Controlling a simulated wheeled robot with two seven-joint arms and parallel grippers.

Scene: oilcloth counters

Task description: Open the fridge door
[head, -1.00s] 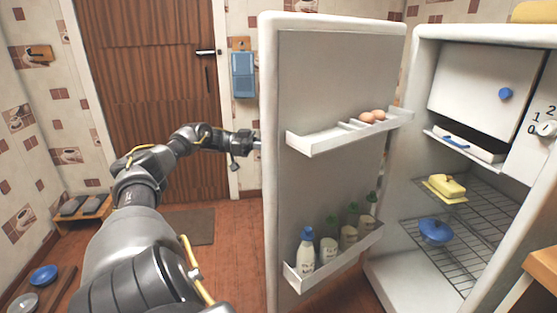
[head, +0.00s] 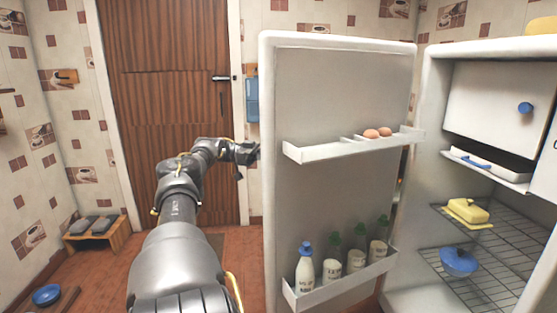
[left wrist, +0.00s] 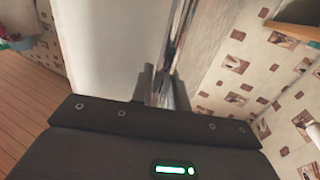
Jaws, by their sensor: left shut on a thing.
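The white fridge door (head: 345,95) stands wide open, its inner side facing me. The fridge body (head: 432,160) is at the right with its interior exposed. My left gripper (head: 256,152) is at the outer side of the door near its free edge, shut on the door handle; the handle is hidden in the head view. In the left wrist view, the gripper fingers (left wrist: 160,86) are around the metallic handle (left wrist: 180,42), beside the white door face (left wrist: 105,45). My right gripper is not in view.
Door racks hold eggs (head: 377,133) and several bottles (head: 305,268). A butter dish (head: 467,211) and blue pot (head: 458,262) sit on wire shelves inside. A closed wooden door (head: 165,110) is behind, and a low wooden bench (head: 97,238) stands at the left. Some floor between is free.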

